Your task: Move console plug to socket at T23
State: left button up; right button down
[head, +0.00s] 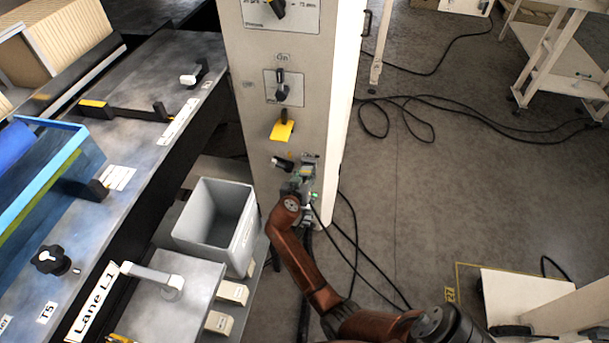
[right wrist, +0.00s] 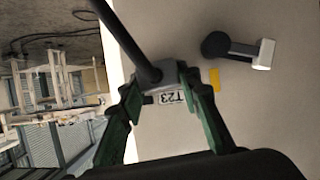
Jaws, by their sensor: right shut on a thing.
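The console (head: 301,100) is a tall pale cabinet. My right gripper (head: 303,176) is at its lower front face, and its green fingers also show in the right wrist view (right wrist: 164,88). The fingers are shut on the console plug (right wrist: 176,74), a grey body with a thick black cable (right wrist: 130,42). The plug is close to the console face beside the T23 label (right wrist: 172,98). The socket itself is hidden, and I cannot tell whether the plug is seated in it. My left gripper is not in view.
A black-and-white handle (right wrist: 237,50) sticks out near the plug; a yellow tag (head: 281,130) is above. A grey bin (head: 246,235) stands left of my right arm. Cables (head: 352,245) hang and lie on the floor to the right.

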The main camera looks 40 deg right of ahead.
jog(key=shift+w+d+b, duration=0.35)
dwell(1.1)
jog(key=c, duration=1.3)
grip_release()
jog(key=v, duration=0.7)
jog(key=shift+s+a+r, duration=0.15)
jog(key=shift+s+a, duration=0.05)
jog(key=shift+s, duration=0.05)
